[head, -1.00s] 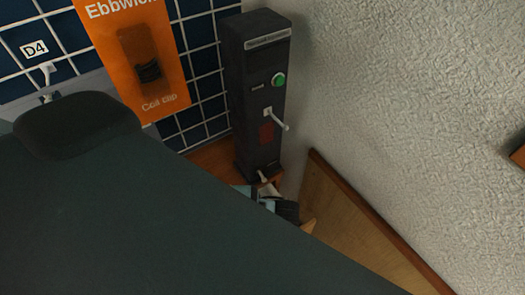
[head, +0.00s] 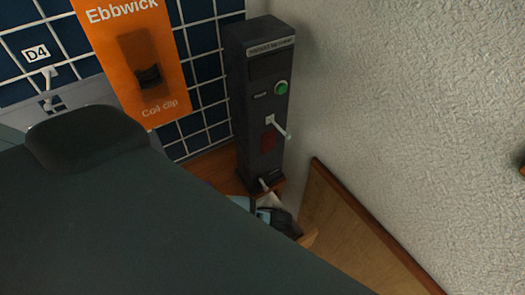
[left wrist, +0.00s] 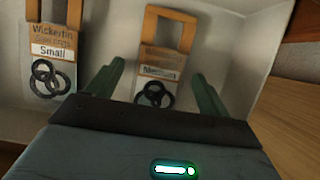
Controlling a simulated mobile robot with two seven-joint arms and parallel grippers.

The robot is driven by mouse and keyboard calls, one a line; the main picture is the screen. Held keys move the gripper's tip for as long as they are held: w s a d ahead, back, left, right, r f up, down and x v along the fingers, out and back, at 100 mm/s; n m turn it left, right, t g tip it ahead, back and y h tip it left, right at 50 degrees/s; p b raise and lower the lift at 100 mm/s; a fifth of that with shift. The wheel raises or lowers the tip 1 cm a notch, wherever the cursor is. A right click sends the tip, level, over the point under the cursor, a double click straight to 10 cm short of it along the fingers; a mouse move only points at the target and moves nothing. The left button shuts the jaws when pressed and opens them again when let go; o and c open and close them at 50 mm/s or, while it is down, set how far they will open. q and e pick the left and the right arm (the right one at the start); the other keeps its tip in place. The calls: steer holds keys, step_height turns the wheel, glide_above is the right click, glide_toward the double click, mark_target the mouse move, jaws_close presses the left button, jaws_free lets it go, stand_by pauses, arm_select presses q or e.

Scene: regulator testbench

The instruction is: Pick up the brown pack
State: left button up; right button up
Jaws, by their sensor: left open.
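In the left wrist view, a pack with a brown header marked "Medium" (left wrist: 158,66) lies against a pale surface, with dark rings in its clear lower part. It has a tan loop at its top. My left gripper (left wrist: 156,72) is open, with one green finger on each side of this pack. Nothing shows the fingers closed on it, and I cannot tell how far they are from it. The gripper body hides what lies below. A tan-headed "Small" pack (left wrist: 50,62) is to the left. My right gripper is not in view.
In the head view, a dark tower (head: 262,110) with a green button and a lever stands in the corner by the textured wall (head: 400,100). An orange "Coil clip" card (head: 125,50) hangs on the blue tiled wall. My dark arm covers the lower left.

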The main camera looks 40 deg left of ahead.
arm_select(q)
steer(key=shift+f, duration=0.15)
steer(key=c, duration=1.1)
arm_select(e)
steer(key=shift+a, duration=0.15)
arm_select(q)
steer(key=shift+o, duration=0.2)
steer(key=shift+r, duration=0.2)
